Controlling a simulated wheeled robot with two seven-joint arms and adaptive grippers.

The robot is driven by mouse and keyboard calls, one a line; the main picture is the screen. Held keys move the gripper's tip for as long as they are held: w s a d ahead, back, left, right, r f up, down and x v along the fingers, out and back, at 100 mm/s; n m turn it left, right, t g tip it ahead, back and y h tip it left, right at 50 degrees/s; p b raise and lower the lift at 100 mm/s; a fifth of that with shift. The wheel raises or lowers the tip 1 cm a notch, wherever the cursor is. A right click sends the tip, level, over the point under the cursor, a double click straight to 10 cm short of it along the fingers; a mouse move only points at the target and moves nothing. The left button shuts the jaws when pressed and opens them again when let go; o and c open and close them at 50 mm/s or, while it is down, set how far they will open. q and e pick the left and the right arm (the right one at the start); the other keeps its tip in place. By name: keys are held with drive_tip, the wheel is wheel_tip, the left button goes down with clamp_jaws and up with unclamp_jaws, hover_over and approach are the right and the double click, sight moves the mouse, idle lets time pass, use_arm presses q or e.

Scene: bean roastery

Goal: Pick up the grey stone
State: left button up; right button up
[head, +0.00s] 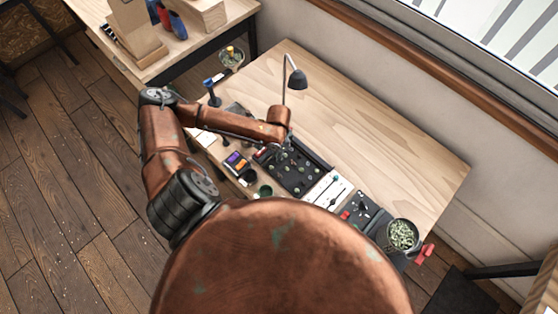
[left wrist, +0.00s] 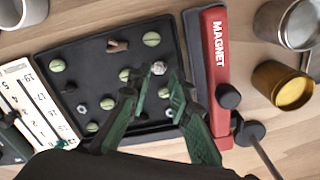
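A black tray (left wrist: 62,50) holds several green beans, a brown fragment (left wrist: 117,46) and a few small grey pieces. A pale grey, rough lump (left wrist: 159,68), which looks like the grey stone, lies right of the tray's middle. My left gripper (left wrist: 158,80) is open over the tray, its green fingers apart. The lump shows between and just beyond the fingertips, with nothing held. In the head view my left gripper (head: 281,152) is over the tray's far-left part, and the stone is too small to tell there. My right gripper is not in view.
A lamp (head: 296,78) stands behind my gripper. The far table top (head: 365,125) is clear.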

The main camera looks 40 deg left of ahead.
use_arm(q)
wheel_tip(320, 180, down, 3)
drive_tip(key=shift+s+r, duration=0.1)
drive_tip(key=shift+s, duration=0.05)
drive_tip(key=c, duration=0.4)
drive_tip(key=shift+o, duration=0.2)
drive_tip(key=shift+r, duration=0.1)
